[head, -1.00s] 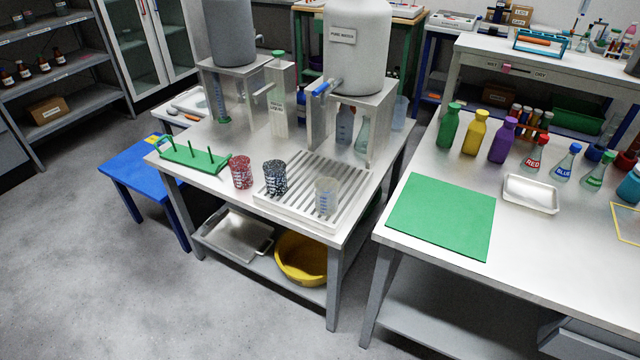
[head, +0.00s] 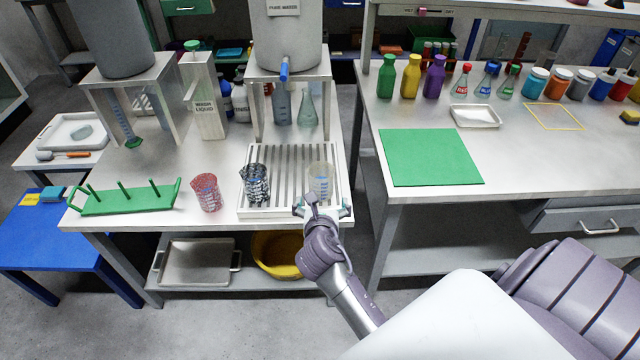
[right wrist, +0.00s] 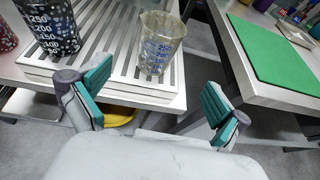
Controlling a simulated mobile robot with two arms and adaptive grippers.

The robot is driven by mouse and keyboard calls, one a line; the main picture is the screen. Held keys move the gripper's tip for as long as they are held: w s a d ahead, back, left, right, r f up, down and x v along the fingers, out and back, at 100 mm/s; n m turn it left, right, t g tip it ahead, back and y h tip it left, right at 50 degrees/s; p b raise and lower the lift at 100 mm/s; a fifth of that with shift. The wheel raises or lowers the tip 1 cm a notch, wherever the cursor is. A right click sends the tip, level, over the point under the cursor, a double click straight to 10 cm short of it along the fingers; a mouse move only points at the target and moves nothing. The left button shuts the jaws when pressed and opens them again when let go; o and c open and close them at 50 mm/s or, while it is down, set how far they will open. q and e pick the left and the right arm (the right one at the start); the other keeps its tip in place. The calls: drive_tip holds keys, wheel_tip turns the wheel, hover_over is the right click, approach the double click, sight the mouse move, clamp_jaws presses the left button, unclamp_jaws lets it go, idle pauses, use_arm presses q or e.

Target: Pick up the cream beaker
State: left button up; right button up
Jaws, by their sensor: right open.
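The cream beaker (head: 321,178) is a translucent cup with blue markings. It stands upright at the right end of the slatted drain rack on the table. In the right wrist view the cream beaker (right wrist: 160,42) stands beyond the fingers, roughly midway between them. My right gripper (head: 321,208) is at the rack's front edge, just in front of the beaker. In the right wrist view my right gripper (right wrist: 155,105) has its teal finger pads wide apart, with nothing between them. My left gripper is not in view.
A black speckled beaker (head: 255,184) stands on the drain rack (head: 289,213), left of the cream one. A red speckled beaker (head: 206,192) and a green peg rack (head: 128,199) are further left. A dispenser stand (head: 330,95) rises behind. A green mat (head: 430,157) lies on the right bench.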

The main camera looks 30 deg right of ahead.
sight(323, 186)
drive_tip(key=x, duration=0.7)
drive_tip(key=shift+w+d+b, duration=0.15)
drive_tip(key=shift+d+b, duration=0.15)
drive_tip(key=shift+b, duration=0.05)
drive_tip(key=shift+w+d+f, duration=0.2)
drive_tip(key=shift+w+f, duration=0.05)
drive_tip(key=shift+w, duration=0.1)
drive_tip(key=w+f, duration=0.1)
drive_tip(key=w+d, duration=0.1)
drive_tip(key=w+f+b, duration=0.1)
drive_tip(key=shift+w+d+f, duration=0.2)
drive_tip(key=shift+d+f, duration=0.1)
drive_tip(key=shift+w+d+f, duration=0.15)
drive_tip(key=shift+w+d, duration=0.05)
drive_tip(key=shift+w, duration=0.05)
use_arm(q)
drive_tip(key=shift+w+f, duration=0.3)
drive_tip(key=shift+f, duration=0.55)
use_arm(e)
drive_tip(key=shift+c, duration=0.2)
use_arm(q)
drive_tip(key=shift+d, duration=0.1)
use_arm(e)
drive_tip(key=c, duration=1.3)
